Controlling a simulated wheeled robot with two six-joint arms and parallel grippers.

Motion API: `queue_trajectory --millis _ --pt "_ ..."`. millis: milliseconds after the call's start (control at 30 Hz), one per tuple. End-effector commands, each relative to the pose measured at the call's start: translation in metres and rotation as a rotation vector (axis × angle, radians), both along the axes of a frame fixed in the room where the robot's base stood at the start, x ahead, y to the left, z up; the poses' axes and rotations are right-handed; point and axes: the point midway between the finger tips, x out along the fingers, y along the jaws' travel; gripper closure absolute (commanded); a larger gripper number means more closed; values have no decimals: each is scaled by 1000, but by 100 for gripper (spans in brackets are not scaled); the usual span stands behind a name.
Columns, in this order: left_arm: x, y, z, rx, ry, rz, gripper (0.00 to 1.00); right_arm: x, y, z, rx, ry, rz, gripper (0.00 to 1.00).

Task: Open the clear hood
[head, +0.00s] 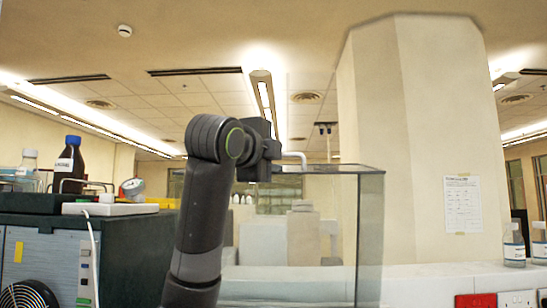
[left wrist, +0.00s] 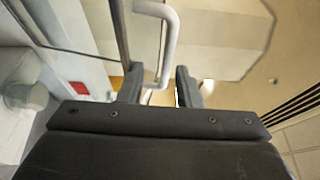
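The clear hood (head: 370,235) is a see-through box with dark edges, right of centre in the head view. Its top edge looks level, and pale equipment shows through it. A white bent-bar handle (head: 297,154) sits at its top edge; it also shows in the left wrist view (left wrist: 171,38). My left gripper (head: 278,160) is up at the handle. In the left wrist view the two fingers (left wrist: 160,86) stand apart, with the handle's bar reaching between them and a gap visible on its right. My right gripper is in neither view.
A dark bench unit (head: 125,250) at left carries a brown bottle (head: 69,165) with a blue cap and a gauge (head: 133,188). A broad pillar (head: 425,130) rises behind the hood. Small bottles (head: 514,245) stand at far right. Space above the hood looks clear.

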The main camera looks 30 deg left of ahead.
Motion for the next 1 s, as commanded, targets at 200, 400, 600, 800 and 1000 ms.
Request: queue_trajectory --millis 200,400,600,800,1000 --pt "-1 0 0 0 1 0 68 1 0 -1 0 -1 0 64" --pt "-20 -1 -3 0 -4 1 68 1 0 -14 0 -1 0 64" --pt "-67 -4 -6 0 -7 1 68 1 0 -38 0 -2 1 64" --pt "-117 -7 -7 0 -7 0 68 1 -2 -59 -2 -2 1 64" --pt "-129 -8 -9 -3 -1 0 68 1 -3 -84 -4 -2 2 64"
